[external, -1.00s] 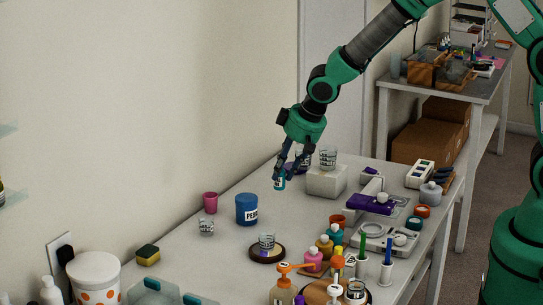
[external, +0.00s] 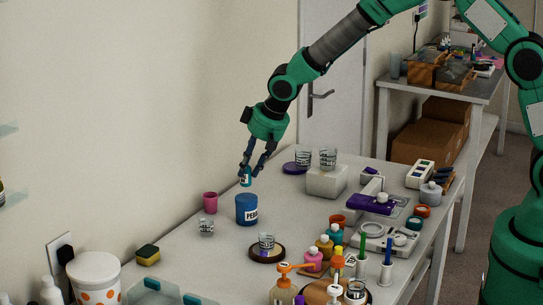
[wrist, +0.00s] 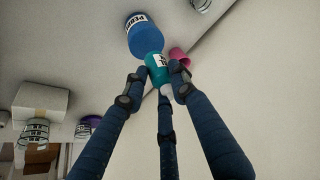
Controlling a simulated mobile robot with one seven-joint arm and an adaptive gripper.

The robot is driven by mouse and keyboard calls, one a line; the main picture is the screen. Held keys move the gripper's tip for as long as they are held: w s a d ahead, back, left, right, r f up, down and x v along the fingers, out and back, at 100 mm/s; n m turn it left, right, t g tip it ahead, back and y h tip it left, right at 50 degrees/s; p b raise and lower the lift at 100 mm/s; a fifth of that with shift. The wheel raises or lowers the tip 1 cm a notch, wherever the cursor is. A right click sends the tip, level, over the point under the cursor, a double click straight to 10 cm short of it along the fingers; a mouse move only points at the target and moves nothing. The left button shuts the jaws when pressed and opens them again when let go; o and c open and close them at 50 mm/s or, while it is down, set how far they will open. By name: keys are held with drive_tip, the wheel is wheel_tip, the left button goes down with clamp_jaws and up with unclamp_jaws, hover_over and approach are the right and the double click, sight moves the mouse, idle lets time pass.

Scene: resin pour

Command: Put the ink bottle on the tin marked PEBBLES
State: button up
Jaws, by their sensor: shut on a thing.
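The ink bottle (external: 246,178) is a small teal bottle with a pale label and a white tip, which show in the wrist view (wrist: 157,68). In the external view the bottle appears slightly above the tin's top, with a small gap.
A pink cup (external: 210,202) and a small glass (external: 206,227) stand left of the tin. A glass on a dark round coaster (external: 280,254) is to its right. A white block (external: 326,182) with a glass on top stands farther back. Bottles crowd the front.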

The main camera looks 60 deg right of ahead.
sight(249, 177)
drive_tip(key=shift+f, duration=1.75)
drive_tip(key=shift+f+b, duration=0.1)
drive_tip(key=shift+b, duration=0.2)
drive_tip(key=o, duration=1.1)
drive_tip(key=shift+c, duration=0.2)
drive_tip(key=shift+s+r, duration=0.1)
drive_tip(key=shift+r, duration=0.35)
drive_tip(key=v, duration=1.1)
drive_tip(key=shift+p, duration=0.45)
drive_tip(key=shift+s+r, duration=0.1)
drive_tip(key=shift+s, duration=0.05)
